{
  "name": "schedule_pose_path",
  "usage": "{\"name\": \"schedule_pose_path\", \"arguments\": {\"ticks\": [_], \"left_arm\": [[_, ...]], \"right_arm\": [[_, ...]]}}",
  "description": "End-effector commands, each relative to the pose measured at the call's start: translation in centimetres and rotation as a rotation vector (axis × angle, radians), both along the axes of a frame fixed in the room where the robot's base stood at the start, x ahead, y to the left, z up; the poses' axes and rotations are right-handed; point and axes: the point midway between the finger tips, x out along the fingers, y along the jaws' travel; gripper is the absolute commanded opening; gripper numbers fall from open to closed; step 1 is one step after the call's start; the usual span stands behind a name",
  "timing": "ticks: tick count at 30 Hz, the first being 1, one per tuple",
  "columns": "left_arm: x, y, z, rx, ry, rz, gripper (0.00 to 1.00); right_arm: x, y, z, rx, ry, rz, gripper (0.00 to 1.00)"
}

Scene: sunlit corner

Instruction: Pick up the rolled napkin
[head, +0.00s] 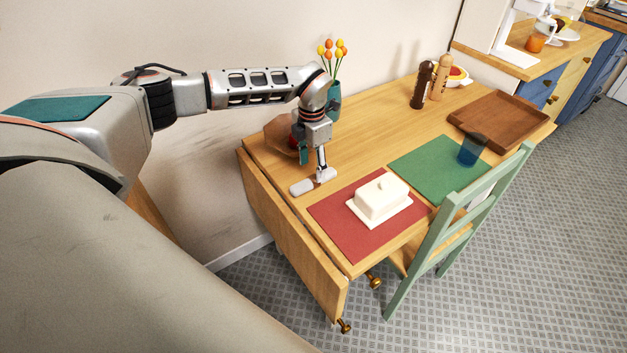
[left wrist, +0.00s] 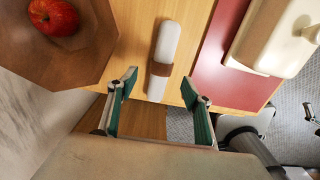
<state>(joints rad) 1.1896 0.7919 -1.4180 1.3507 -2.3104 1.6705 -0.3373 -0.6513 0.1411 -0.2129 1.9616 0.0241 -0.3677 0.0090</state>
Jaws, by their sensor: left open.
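The rolled napkin (left wrist: 166,45) is a white roll with a brown band around it, lying on the wooden table. In the head view the rolled napkin (head: 301,187) lies at the table's near left part, beside the red placemat, partly covered by a finger. My left gripper (head: 313,164) points down over it, open. In the left wrist view the left gripper (left wrist: 160,88) has its two teal-padded fingers apart, with the banded end of the napkin between and just beyond the tips. I cannot tell the height gap exactly.
A wooden bowl (left wrist: 85,65) with a red apple (left wrist: 55,16) is close left of the gripper. A cream butter dish (head: 380,199) stands on the red placemat (head: 335,222). A vase (head: 334,100), green placemat (head: 420,165), blue glass (head: 472,150), tray (head: 500,120) and chair (head: 440,235) are farther off.

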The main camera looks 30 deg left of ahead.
Motion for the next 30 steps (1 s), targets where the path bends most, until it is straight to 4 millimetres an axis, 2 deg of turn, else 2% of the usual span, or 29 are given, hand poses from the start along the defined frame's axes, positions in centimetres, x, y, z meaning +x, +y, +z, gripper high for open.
{"name": "schedule_pose_path", "arguments": {"ticks": [7, 11, 17, 18, 22, 23, 30], "left_arm": [[0.1, -0.4, -3.6, 0.000, 0.003, 0.000, 0.50], [0.2, -0.4, -4.3, -0.001, 0.001, -0.001, 0.50], [0.2, -0.4, -4.4, 0.000, 0.001, -0.001, 0.50], [0.2, -0.4, -4.4, 0.000, 0.001, -0.001, 0.47], [0.2, -0.4, -4.4, 0.000, 0.001, -0.001, 0.14], [0.2, -0.4, -4.4, 0.000, 0.001, -0.001, 0.09], [0.2, -0.4, -4.4, 0.000, 0.001, -0.001, 0.09]], "right_arm": [[0.0, 0.0, 0.3, 0.000, 0.001, 0.000, 0.95], [0.0, 0.0, 0.3, -0.001, 0.000, 0.000, 0.95], [0.1, -0.1, 0.3, -0.001, -0.001, 0.000, 0.95], [0.1, 0.0, 0.3, -0.001, -0.001, 0.000, 0.95], [0.2, 0.0, 0.4, -0.001, -0.002, 0.000, 0.95], [0.2, 0.0, 0.4, -0.001, -0.003, -0.001, 0.95], [0.2, 0.0, 0.5, 0.001, -0.004, -0.002, 0.95]]}}
